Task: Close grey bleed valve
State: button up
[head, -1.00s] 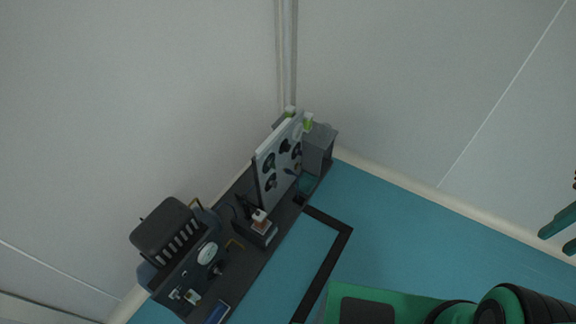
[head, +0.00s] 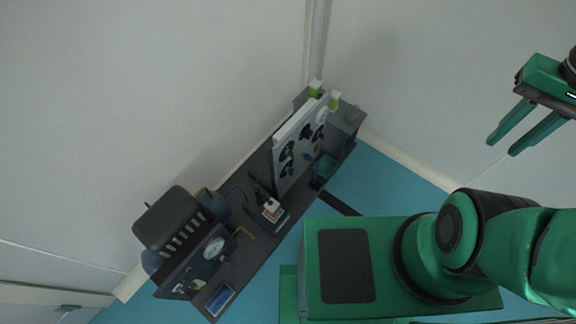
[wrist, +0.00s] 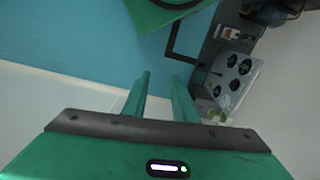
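My gripper (head: 502,147) is at the upper right of the head view, with its two green fingers apart and nothing between them. The fingers also show in the wrist view (wrist: 160,76), over bare floor. A light grey upright panel (head: 301,147) with several dark round knobs stands on the dark bench; it also shows in the wrist view (wrist: 232,78) at the right. My gripper is well apart from it. I cannot tell which fitting is the grey bleed valve; the parts are too small.
The dark bench (head: 237,255) stands along the wall, with a dark ribbed unit with a gauge (head: 213,248), a small device (head: 271,209) and a grey box (head: 344,119). Blue floor (head: 390,186) lies open beside it. Pale walls meet behind the panel.

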jog(key=shift+s+d, duration=0.1)
jog(key=shift+d, duration=0.1)
jog(key=w+f+m+g+h, duration=0.1)
jog(key=w+f+m, duration=0.45)
jog(key=w, duration=0.85)
jog(key=w+a+f+m, duration=0.1)
jog(key=w+a+f, duration=0.1)
jog(key=w+f, duration=0.55)
jog(key=w+a+f+m, duration=0.1)
jog(key=w+a+f, duration=0.25)
jog(key=f, duration=0.65)
jog(key=m+y, duration=0.7)
jog(key=m, duration=0.6)
send_near(293, 169)
jog(key=shift+t, duration=0.4)
jog(key=x, duration=0.6)
jog(key=s+x, duration=0.1)
jog(key=x, duration=0.3)
jog(key=shift+d, duration=0.1)
jog(key=shift+w, duration=0.1)
jog(key=shift+c, duration=0.5)
